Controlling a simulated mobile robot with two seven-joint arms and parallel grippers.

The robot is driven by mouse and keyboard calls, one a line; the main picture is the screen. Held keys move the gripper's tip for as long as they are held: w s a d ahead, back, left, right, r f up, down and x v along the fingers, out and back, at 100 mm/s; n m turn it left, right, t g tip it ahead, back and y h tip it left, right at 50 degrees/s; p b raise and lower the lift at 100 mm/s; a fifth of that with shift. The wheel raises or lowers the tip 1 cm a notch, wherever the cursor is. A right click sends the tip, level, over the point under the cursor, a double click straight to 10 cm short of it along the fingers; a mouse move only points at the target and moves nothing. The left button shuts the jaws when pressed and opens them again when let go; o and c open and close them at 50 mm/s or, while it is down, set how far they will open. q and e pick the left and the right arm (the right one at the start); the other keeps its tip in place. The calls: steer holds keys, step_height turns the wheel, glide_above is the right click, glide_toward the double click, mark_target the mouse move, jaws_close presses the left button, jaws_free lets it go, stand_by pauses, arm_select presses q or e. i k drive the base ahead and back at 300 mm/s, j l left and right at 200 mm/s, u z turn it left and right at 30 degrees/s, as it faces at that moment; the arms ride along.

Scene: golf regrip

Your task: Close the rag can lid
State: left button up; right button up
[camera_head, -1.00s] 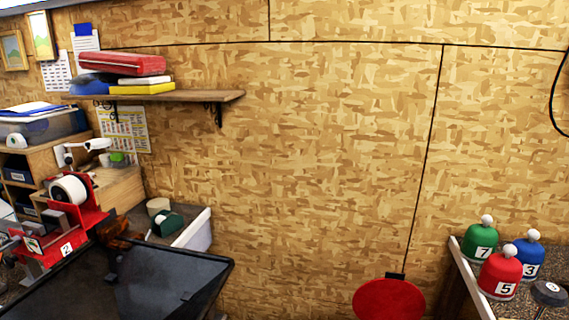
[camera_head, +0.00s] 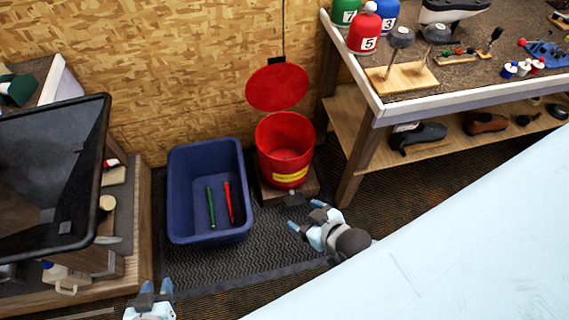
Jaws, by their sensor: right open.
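The red rag can (camera_head: 285,148) stands on a low wooden block on the floor against the wall, and its inside shows. Its round red lid (camera_head: 277,88) is raised, tilted up at the back of the can. My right gripper (camera_head: 304,214) is open and empty, in front of the can and a little right of it, apart from it. My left gripper (camera_head: 156,287) is at the bottom edge, far left of the can; its two fingers stand apart with nothing seen between them.
A blue bin (camera_head: 174,190) holding a green and a red grip stands left of the can on a black mat (camera_head: 258,250). A workbench (camera_head: 450,98) with a lower shelf of shoes stands close on the right. A black tray (camera_head: 95,180) juts out at the left.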

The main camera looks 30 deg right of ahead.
mark_target(279, 84)
steer(key=i+l+z, duration=0.3)
steer(key=z, duration=0.15)
steer(key=i+l+z, duration=0.6)
steer(key=z, duration=0.25)
steer(key=i, duration=0.1)
